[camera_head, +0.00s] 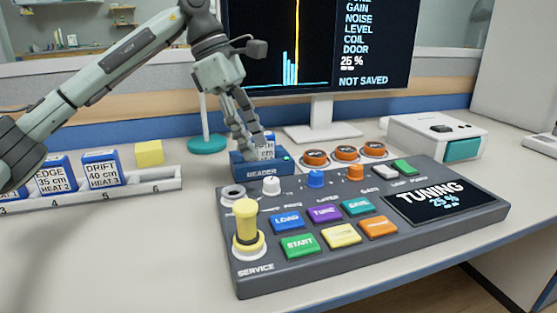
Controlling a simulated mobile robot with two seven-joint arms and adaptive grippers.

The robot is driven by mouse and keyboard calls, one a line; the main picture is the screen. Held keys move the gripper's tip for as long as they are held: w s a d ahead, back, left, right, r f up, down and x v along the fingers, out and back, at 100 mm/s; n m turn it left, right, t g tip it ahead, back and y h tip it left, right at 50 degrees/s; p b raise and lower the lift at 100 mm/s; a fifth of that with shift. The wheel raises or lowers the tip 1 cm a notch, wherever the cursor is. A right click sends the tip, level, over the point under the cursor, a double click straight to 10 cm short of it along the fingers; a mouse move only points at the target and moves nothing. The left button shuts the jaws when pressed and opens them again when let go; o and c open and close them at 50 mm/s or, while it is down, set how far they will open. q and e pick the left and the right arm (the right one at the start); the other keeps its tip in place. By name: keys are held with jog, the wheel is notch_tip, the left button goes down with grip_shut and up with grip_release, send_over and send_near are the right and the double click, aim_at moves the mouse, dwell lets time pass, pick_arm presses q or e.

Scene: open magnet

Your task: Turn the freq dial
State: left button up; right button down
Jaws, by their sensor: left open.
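The grey console (340,250) carries three small dials along its back: a white dial (272,186), a blue dial (316,179) and an orange dial (355,173). A small label just in front of the white one seems to read freq, but it is hard to read. My left gripper (254,143) is open, pointing down at the blue reader (262,167) behind the console. Its fingers are beside a labelled cartridge (268,147) standing in the reader and partly hide it; contact cannot be told. The dials are in front of the gripper, apart from it. My right gripper is not in view.
A yellow plunger (246,222) stands tall at the console's left. The console screen (432,203) reads TUNING 25 %. A monitor (320,45) stands behind. A rack (150,182) with blue cartridges is at left. Orange-topped pieces (345,153) and a white box (435,140) stand behind the console.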

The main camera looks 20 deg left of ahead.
aim_at(271, 180)
pick_arm(q)
jog(key=x, duration=0.7)
jog(key=shift+s+d+f, duration=0.1)
jog(key=shift+d+f, duration=0.05)
jog(key=shift+f, duration=0.15)
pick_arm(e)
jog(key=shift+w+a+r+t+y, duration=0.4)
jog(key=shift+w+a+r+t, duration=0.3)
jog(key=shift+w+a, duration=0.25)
pick_arm(q)
jog(key=shift+c, duration=0.3)
grip_shut()
